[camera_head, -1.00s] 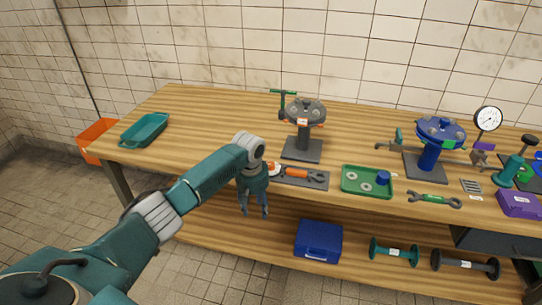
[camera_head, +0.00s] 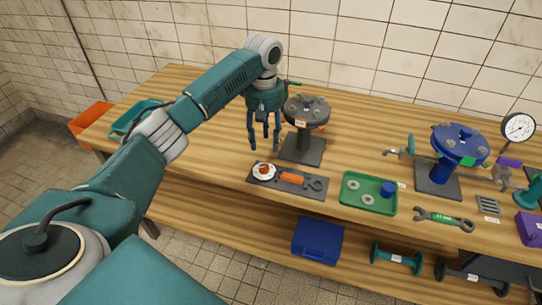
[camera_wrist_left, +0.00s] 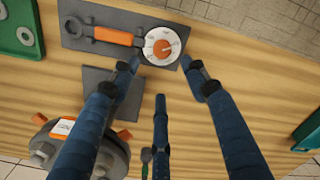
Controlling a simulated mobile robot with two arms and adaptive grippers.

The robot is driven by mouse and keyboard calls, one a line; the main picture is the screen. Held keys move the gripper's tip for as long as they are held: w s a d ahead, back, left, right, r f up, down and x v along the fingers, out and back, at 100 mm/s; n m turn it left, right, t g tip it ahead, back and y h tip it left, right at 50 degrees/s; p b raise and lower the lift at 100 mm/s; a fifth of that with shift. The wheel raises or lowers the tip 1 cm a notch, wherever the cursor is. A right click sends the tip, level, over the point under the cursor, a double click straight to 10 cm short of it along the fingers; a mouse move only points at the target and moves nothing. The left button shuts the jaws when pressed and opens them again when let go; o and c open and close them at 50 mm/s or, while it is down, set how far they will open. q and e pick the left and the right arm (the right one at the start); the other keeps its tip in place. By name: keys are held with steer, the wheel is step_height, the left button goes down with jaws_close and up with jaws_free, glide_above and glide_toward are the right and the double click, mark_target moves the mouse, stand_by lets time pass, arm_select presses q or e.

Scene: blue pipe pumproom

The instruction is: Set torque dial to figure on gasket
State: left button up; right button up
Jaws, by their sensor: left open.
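The torque dial (camera_head: 264,171) is a white round face with an orange-red knob, at the left end of a dark grey plate (camera_head: 257,182). An orange-handled wrench (camera_head: 292,178) lies beside it on the same plate. In the left wrist view the dial (camera_wrist_left: 150,51) has small markings too small to read. My left gripper (camera_head: 265,147) is open and empty above the bench, fingers pointing down, just behind the dial. Its fingertips show around and below the dial in the wrist view. Two grey ring gaskets (camera_head: 354,185) lie in a green tray (camera_head: 346,205); no figure is readable on them. My right gripper is not visible.
A grey flange stand (camera_head: 306,112) with a small tag stands close to the right of my left gripper. A blue flange stand (camera_head: 459,143), a gauge (camera_head: 518,128) and a green wrench (camera_head: 444,219) are farther right. A teal tray (camera_head: 130,118) is at the left.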

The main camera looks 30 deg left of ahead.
arm_select(q)
steer(key=p, duration=0.1)
glide_above(264, 167)
steer(key=f, duration=0.5)
steer(key=shift+s+f, duration=0.1)
steer(key=shift+s, duration=0.1)
steer(key=f, duration=0.3)
steer(key=shift+w+p, duration=0.2)
steer(key=shift+p, duration=0.2)
steer(key=shift+f, duration=0.95)
jaws_close()
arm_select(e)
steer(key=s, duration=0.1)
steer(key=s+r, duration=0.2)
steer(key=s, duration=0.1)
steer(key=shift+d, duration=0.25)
